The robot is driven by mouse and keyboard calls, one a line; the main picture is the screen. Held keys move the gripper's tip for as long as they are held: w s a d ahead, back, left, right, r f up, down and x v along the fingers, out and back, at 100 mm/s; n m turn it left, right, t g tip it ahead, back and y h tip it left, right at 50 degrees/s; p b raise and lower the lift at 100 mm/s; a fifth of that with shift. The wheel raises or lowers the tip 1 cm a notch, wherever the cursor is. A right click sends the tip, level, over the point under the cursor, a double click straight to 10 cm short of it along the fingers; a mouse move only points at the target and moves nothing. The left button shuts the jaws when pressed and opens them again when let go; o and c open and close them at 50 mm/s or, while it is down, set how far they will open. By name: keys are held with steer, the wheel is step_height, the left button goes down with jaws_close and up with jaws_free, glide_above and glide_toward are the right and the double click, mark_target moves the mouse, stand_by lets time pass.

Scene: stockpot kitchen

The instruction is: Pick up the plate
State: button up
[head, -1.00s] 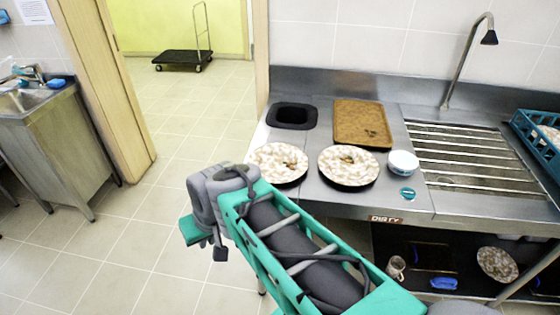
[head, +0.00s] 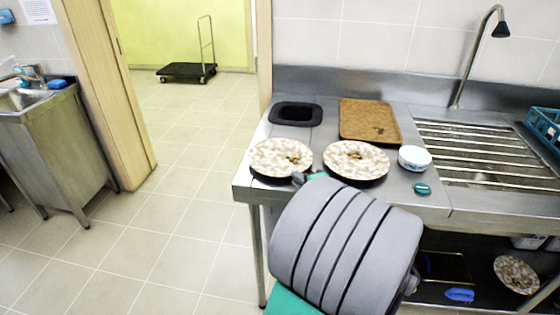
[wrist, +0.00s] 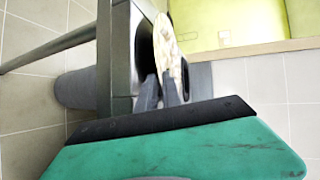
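Two speckled white plates with food scraps lie on the steel counter in the head view: the left plate (head: 281,157) and the right plate (head: 356,160). My gripper is mostly hidden there behind my grey arm link; a bit of it shows at the left plate's right front edge. In the wrist view my gripper (wrist: 161,88) has its two dark fingers apart. A plate (wrist: 164,42) appears nearly edge-on at the fingertips, with one finger to each side of its near rim. I cannot tell whether the fingers touch it.
A brown tray (head: 369,121), a white bowl (head: 414,158) and a teal round item (head: 422,188) are on the counter. A drain rack (head: 480,155) is at right.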

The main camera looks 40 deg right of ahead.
steer(key=x, duration=0.3)
steer(key=shift+w+f, duration=0.15)
steer(key=shift+w, duration=0.15)
steer(key=shift+s, duration=0.1)
jaws_close()
stand_by(0.9)
steer(key=shift+r, duration=0.3)
step_height(320, 180, up, 2)
steer(key=shift+r+p, duration=0.25)
steer(key=shift+p, duration=0.05)
steer(key=s+r+p, duration=0.1)
steer(key=s+r, duration=0.9)
steer(key=s, duration=0.4)
steer(key=shift+d, duration=0.5)
steer(key=shift+w, duration=0.1)
